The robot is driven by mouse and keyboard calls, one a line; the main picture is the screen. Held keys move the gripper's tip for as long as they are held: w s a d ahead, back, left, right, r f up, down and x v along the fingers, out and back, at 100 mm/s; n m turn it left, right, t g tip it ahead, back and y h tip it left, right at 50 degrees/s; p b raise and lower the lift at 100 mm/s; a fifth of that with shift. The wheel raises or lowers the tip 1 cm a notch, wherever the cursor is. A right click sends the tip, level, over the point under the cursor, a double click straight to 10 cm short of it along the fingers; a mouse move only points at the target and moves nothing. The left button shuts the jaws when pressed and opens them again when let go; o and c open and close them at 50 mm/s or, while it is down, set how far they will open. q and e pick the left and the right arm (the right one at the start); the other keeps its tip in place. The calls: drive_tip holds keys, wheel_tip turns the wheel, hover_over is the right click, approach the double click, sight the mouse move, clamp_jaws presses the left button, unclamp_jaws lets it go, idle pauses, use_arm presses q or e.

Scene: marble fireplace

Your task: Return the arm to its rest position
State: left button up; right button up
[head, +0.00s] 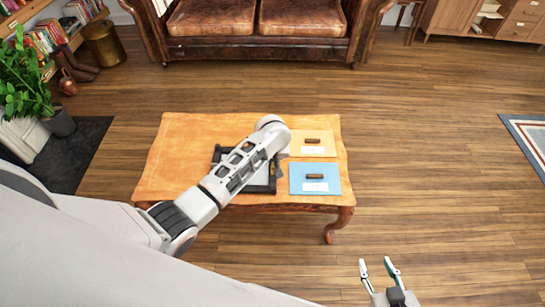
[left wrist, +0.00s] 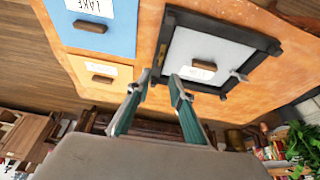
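My left arm (head: 232,172) reaches over the orange wooden table (head: 185,140). Its gripper is mostly hidden behind the arm in the head view. In the left wrist view the left gripper (left wrist: 158,84) has its fingers apart with nothing between them, close to the black-framed tray (left wrist: 271,45). The tray also shows partly covered by my arm in the head view (head: 262,188). In the tray lies a brown bar (left wrist: 203,66) above a white label. My right gripper (head: 376,261) is open and empty over the floor at the bottom right, apart from the table.
Right of the tray lie a yellow panel (head: 325,139) and a blue panel (head: 325,170), each with a brown bar and white label. A leather sofa (head: 258,20) stands behind. A plant (head: 22,80) is at left. Open wooden floor (head: 440,150) lies to the right.

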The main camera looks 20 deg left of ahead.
use_arm(q)
drive_tip(key=shift+s+r, duration=0.1)
drive_tip(key=shift+r, duration=0.2)
idle(0.4)
drive_tip(key=s+f+m+t+h, duration=0.1)
drive_tip(key=s+f+m+t, duration=0.1)
drive_tip(key=s+f, duration=0.35)
drive_tip(key=s+f+m+t+h, duration=0.1)
drive_tip(key=s+f+m+h, duration=0.1)
drive_tip(key=s, duration=0.7)
drive_tip(key=s+a+r+m+t+h, duration=0.1)
drive_tip(key=s+r, duration=0.5)
drive_tip(key=s, duration=0.6)
drive_tip(key=a+m+t, duration=0.1)
drive_tip(key=m+t, duration=0.1)
drive_tip(key=shift+s+r+m+t, duration=0.3)
drive_tip(key=shift+s+r+m, duration=0.05)
drive_tip(key=shift+s+m, duration=0.05)
